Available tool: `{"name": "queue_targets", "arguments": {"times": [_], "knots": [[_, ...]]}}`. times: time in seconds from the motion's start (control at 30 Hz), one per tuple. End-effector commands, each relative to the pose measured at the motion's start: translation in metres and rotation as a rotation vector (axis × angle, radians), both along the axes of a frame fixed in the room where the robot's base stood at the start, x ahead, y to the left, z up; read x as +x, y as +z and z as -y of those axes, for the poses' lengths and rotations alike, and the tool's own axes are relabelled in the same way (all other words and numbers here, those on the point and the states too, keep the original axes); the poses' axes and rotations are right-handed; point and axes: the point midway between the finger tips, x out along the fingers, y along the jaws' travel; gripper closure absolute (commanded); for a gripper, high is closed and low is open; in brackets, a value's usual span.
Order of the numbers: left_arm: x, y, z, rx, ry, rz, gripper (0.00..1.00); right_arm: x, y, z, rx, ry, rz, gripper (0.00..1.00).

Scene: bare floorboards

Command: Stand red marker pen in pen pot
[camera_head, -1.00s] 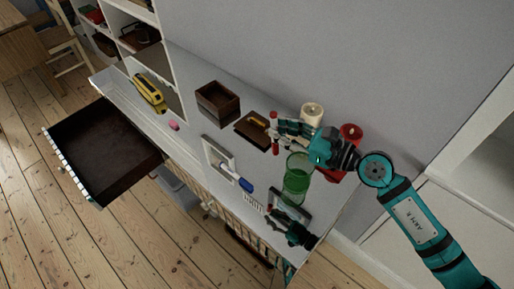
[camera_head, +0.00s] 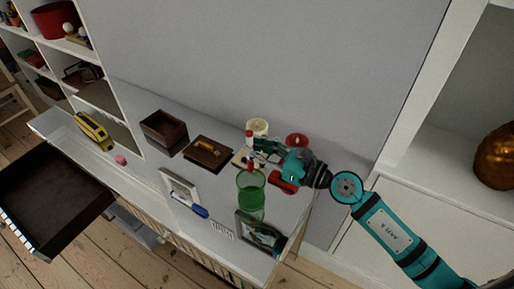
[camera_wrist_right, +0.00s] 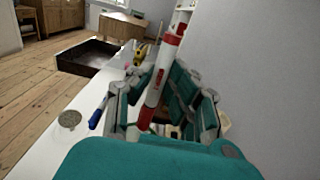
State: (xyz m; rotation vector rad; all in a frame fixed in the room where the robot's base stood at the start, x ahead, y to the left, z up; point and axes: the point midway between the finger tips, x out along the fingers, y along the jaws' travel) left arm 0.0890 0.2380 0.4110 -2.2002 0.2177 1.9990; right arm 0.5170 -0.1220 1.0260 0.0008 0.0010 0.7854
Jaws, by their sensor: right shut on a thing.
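The red marker pen (camera_wrist_right: 160,83), white-bodied with red ends, is gripped between the fingers of my right gripper (camera_wrist_right: 160,100) in the right wrist view. It stands roughly upright there, slightly tilted. In the head view the pen (camera_head: 249,136) shows at the fingertips of my right gripper (camera_head: 254,153), with its lower red end near the rim of the green see-through pen pot (camera_head: 251,191). I cannot tell whether that end is above, behind or inside the rim. My left gripper is not in clear view.
An open drawer (camera_head: 50,200) juts out left.

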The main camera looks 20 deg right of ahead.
Motion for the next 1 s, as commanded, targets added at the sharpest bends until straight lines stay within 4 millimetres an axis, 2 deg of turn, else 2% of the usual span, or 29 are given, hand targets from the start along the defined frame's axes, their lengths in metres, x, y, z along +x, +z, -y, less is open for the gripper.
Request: {"name": "queue_targets", "arguments": {"times": [0.03, 0.2, 1.0], "knots": [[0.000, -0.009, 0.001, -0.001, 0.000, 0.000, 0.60, 0.000, -0.008, 0.000, 0.000, 0.000, 0.000, 1.00], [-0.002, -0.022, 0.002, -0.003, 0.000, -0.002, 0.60, 0.000, -0.022, 0.000, 0.000, 0.000, 0.000, 1.00], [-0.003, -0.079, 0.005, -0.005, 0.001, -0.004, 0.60, 0.000, -0.085, 0.000, 0.000, 0.001, -0.001, 1.00]]}}
